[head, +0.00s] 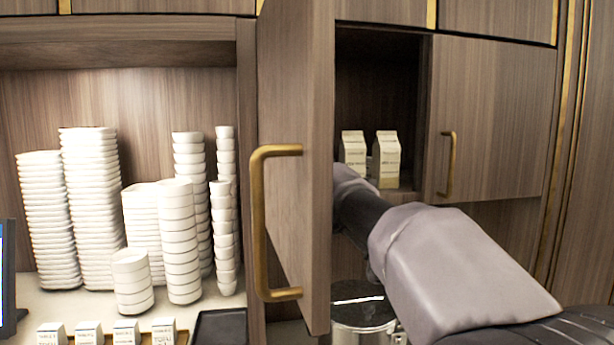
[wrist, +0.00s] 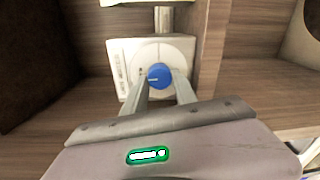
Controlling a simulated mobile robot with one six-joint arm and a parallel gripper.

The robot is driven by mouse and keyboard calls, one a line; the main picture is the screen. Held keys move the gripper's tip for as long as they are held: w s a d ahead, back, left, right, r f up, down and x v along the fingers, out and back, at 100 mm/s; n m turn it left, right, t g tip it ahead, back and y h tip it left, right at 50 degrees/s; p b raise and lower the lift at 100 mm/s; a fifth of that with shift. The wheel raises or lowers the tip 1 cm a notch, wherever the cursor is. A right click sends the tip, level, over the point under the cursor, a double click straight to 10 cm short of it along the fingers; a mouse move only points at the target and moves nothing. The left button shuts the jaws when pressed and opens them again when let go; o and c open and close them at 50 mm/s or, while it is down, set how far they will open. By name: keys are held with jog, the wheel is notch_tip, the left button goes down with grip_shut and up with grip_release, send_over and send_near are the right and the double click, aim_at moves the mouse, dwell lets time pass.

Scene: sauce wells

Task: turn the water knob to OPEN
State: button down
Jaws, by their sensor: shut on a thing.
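The water knob (wrist: 159,76) is a round blue knob on a white round dial, on a pale plate (wrist: 122,54) with small markings I cannot read. In the wrist view, my gripper (wrist: 160,80) reaches up to it, with one finger on each side of the blue knob, shut on it. I cannot tell from its pointer mark which setting it is at. In the head view, my arm reaches into the cabinet, and the gripper and the knob are hidden behind the open cabinet door (head: 296,220).
The open door with its brass handle (head: 257,225) stands close left of my arm. Two cartons (head: 386,158) stand on the cabinet shelf above. A metal pot (head: 362,315) is below. Stacks of white bowls (head: 95,210) fill the left niche.

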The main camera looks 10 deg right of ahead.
jog(key=shift+r, duration=0.1)
jog(key=c, duration=1)
grip_release()
jog(key=shift+w+d, duration=0.1)
jog(key=s+b, duration=0.1)
jog(key=s, duration=1.1)
jog(key=shift+r, duration=0.25)
